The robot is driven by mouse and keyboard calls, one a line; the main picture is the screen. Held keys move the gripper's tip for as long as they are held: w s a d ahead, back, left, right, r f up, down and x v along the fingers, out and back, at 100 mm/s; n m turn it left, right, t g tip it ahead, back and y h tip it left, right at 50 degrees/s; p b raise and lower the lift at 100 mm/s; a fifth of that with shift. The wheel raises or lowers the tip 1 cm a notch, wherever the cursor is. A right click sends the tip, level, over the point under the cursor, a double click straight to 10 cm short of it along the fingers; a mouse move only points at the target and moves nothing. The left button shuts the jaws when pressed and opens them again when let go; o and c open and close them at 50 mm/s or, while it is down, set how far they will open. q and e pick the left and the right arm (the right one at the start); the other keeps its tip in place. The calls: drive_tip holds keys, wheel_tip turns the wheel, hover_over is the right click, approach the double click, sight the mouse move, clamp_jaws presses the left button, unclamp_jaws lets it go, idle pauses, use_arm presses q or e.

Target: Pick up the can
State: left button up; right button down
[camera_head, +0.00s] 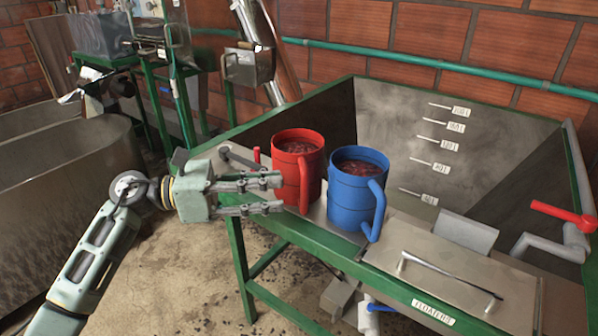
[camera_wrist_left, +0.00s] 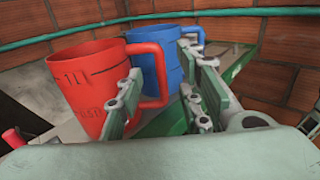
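Two cans with handles stand upright side by side on the metal ledge of a green-framed tank: a red can (camera_head: 297,152) and a blue can (camera_head: 349,188). Both hold dark red contents in the head view. My left gripper (camera_head: 274,193) is open, its two fingers reaching toward the lower left side of the red can. In the left wrist view, the red can (camera_wrist_left: 83,85) is at left and the blue can (camera_wrist_left: 158,42) behind it. The red can's handle shows between the spread fingers of my left gripper (camera_wrist_left: 165,90); contact cannot be told. My right gripper is out of view.
The tank (camera_head: 440,125) has volume labels on its back wall. A plate with a bar handle (camera_head: 450,272) and a red lever (camera_head: 562,214) are at right. A large grey vat (camera_head: 60,185) stands at left. A brick wall is behind.

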use_arm(q)
drive_tip(key=d+p, duration=0.2)
drive_tip(key=d, duration=0.3)
drive_tip(key=shift+w+p, duration=0.4)
drive_tip(key=shift+a, duration=0.1)
drive_tip(key=shift+c, duration=0.3)
clamp_jaws()
drive_tip(key=shift+w+r, duration=0.1)
drive_tip(key=shift+r, duration=0.1)
